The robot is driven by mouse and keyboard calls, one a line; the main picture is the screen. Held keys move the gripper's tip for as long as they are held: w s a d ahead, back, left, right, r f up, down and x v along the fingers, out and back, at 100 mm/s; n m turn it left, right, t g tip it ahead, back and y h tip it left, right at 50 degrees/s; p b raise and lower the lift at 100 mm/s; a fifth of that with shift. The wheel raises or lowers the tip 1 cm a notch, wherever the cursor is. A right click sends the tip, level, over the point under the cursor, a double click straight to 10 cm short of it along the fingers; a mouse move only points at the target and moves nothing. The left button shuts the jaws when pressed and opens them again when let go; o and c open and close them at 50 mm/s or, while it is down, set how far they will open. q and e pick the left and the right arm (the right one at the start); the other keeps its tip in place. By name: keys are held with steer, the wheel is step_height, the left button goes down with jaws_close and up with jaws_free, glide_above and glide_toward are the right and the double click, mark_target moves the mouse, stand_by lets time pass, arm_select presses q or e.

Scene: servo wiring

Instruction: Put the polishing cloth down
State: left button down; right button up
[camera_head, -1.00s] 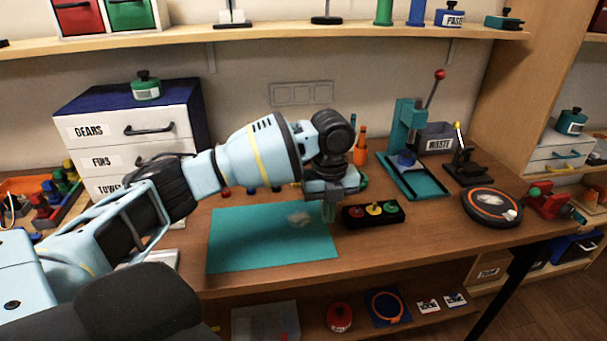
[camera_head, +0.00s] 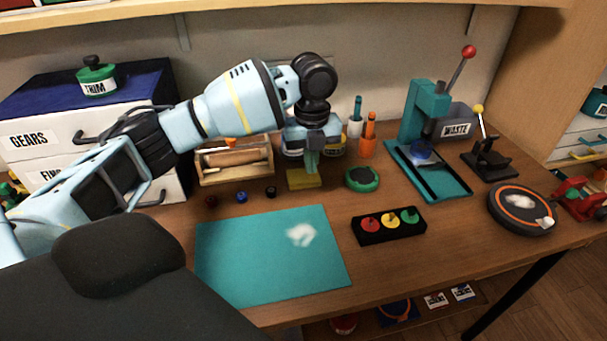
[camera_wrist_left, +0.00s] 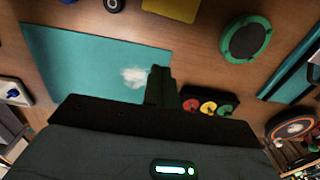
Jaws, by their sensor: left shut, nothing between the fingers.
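A flat yellow pad (camera_head: 304,179), which looks like the polishing cloth, lies on the wooden table behind the teal mat (camera_head: 240,262). In the left wrist view part of the yellow pad (camera_wrist_left: 172,8) shows at the top edge. My left gripper (camera_head: 312,163) is shut and empty, its fingers pointing down. In the head view its fingers overlap the pad's back part; in the wrist view the fingers (camera_wrist_left: 160,88) appear clear of it. A white patch (camera_head: 301,234) shows on the mat. My right gripper is not in view.
A black block with red, yellow and green knobs (camera_head: 390,226) stands right of the mat. A green-rimmed round tin (camera_head: 362,179), orange cup (camera_head: 367,147), wooden tray (camera_head: 235,165) and teal press (camera_head: 425,115) stand nearby. A round turntable (camera_head: 522,211) is at the right.

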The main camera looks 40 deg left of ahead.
mark_target(307, 193)
arm_select(q)
step_height(307, 193, down, 9)
steer(key=shift+s+d+f, duration=0.15)
steer(key=shift+f, duration=0.05)
steer(key=shift+w+a+f+b, duration=0.25)
steer(key=shift+w+a+b, duration=0.1)
steer(key=shift+w+a, duration=1)
steer(key=shift+a, duration=0.15)
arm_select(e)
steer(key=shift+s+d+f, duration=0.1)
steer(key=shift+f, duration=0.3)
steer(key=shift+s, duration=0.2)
